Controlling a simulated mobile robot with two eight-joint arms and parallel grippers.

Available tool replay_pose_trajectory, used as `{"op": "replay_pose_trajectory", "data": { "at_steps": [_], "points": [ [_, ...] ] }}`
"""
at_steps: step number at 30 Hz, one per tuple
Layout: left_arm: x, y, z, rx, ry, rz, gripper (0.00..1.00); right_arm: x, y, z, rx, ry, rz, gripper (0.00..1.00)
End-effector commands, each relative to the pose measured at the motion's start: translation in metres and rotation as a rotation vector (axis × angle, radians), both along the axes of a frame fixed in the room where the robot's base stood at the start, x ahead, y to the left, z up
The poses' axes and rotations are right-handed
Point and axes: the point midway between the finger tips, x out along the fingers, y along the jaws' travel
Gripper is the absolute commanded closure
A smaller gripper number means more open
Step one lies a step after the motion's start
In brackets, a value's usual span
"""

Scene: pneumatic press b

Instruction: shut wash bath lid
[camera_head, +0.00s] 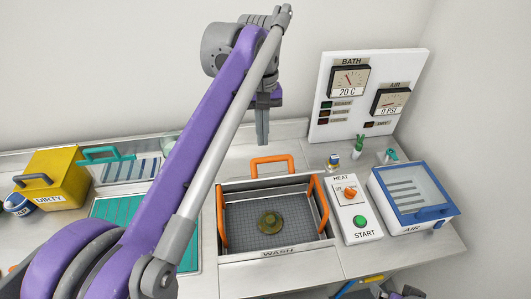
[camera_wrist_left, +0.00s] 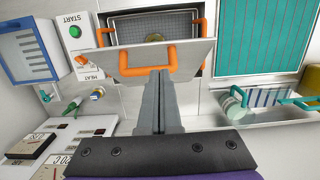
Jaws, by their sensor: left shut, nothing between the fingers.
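The wash bath (camera_head: 277,253) is a steel basin labelled WASH in the head view. Its lid (camera_wrist_left: 95,62) stands raised at the back edge, with an orange handle (camera_head: 272,160) on it. The lid handle also shows in the wrist view (camera_wrist_left: 147,70). A mesh basket (camera_head: 240,212) with two orange side handles sits in the bath and holds a round olive-brass part (camera_head: 270,222). My left gripper (camera_head: 262,140) is shut and empty, fingers pointing down, above and near the lid handle. In the wrist view its fingertips (camera_wrist_left: 159,73) overlap the handle; contact cannot be told.
A HEAT and START control box (camera_head: 355,210) and a blue-framed AIR box (camera_head: 413,197) stand right of the bath. A gauge panel (camera_head: 368,95) stands behind them. A yellow DIRTY box (camera_head: 55,180) and a teal mat (camera_head: 110,207) lie to the left.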

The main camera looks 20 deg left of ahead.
Motion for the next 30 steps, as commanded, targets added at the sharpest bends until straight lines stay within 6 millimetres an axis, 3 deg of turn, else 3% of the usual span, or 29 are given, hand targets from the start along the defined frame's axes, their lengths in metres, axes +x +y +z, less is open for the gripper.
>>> {"op": "replay_pose_trajectory", "data": {
  "at_steps": [16,21,30],
  "points": [
    [-0.008,-0.006,-0.085,0.0,-0.001,-0.001,1.0,-0.004,0.0,-0.009,0.0,0.007,0.0,0.0],
    [-0.009,-0.006,-0.096,0.0,-0.002,-0.001,1.0,-0.004,0.0,-0.009,0.0,0.008,0.0,0.0],
    [-0.009,-0.006,-0.097,0.0,-0.002,-0.001,1.0,-0.004,0.0,-0.009,0.0,0.008,0.0,0.0]
  ]
}}
